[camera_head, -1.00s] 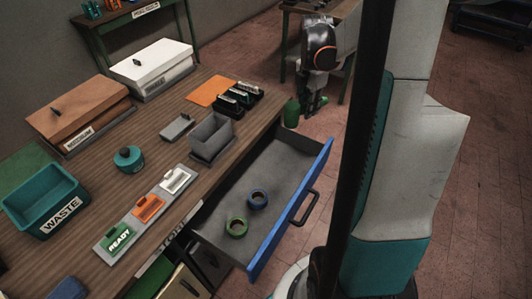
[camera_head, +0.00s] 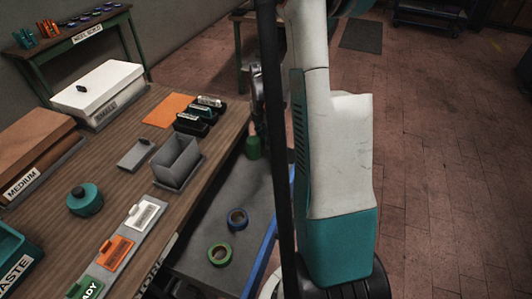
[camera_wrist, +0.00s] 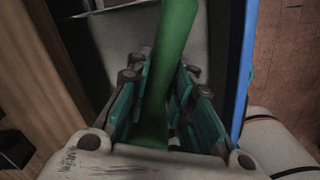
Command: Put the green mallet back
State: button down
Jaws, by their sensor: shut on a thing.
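My gripper (camera_wrist: 160,98) is shut on the green mallet (camera_wrist: 170,55), whose long green bar runs between the teal finger links in the wrist view. In the head view a green cylindrical part of the mallet (camera_head: 253,147) shows just past the table's right edge, near the drawer's far end. My arm hides most of the gripper there. The open drawer (camera_head: 205,262) has a grey floor and a blue front (camera_head: 262,255). In the wrist view the blue front (camera_wrist: 243,70) is on the right.
The wooden table (camera_head: 125,185) carries a grey open box (camera_head: 176,160), a teal round pot (camera_head: 85,200), a labelled switch strip (camera_head: 118,250) and lidded boxes.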

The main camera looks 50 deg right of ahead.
jog(key=shift+f+b, duration=0.8)
jog(key=shift+f, duration=2.05)
jog(key=shift+f, duration=0.1)
jog(key=shift+f+b, duration=0.35)
jog(key=shift+b, duration=0.15)
jog(key=shift+f, duration=0.2)
jog(key=c, duration=1.4)
grip_release()
jog(key=shift+r, duration=0.1)
jog(key=r+p, duration=0.1)
jog(key=r, duration=0.3)
jog(key=r+p, duration=0.2)
jog(key=r, duration=0.2)
jog(key=r+p, duration=0.2)
jog(key=r, duration=0.3)
jog(key=shift+a+r, duration=0.1)
jog(key=shift+a, duration=0.2)
